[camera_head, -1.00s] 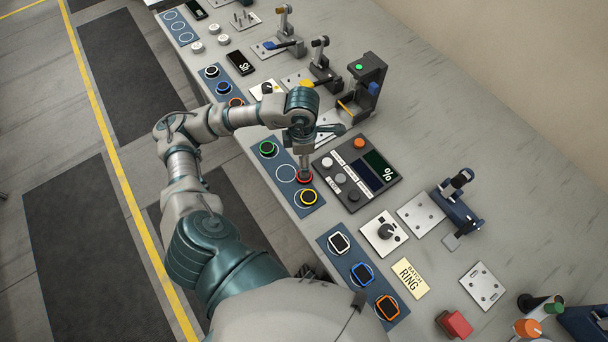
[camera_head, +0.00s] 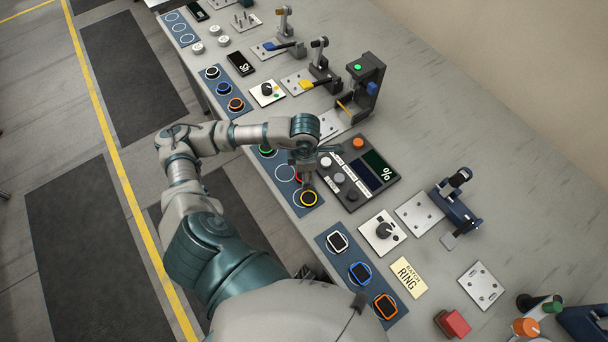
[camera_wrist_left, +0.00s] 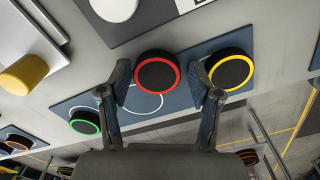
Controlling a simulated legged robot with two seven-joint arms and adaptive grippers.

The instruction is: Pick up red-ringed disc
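The red-ringed disc (camera_wrist_left: 157,74) is black with a red rim. In the wrist view it lies between the spread fingers of my left gripper (camera_wrist_left: 160,82), with gaps on both sides. It overlaps the edge of the blue board and the edge of a white circle marked there. In the head view my left gripper (camera_head: 306,178) hides most of the red-ringed disc (camera_head: 298,178). A green-ringed disc (camera_wrist_left: 85,121) and a yellow-ringed disc (camera_wrist_left: 230,70) flank it, the yellow one close to one finger. My right gripper is out of view.
The blue board (camera_head: 293,208) lies along the bench edge. A dark control panel (camera_head: 352,200) with buttons stands just right of my gripper. A second board (camera_head: 333,258) holds white, blue and orange-ringed pieces nearer me. Clamps stand farther back.

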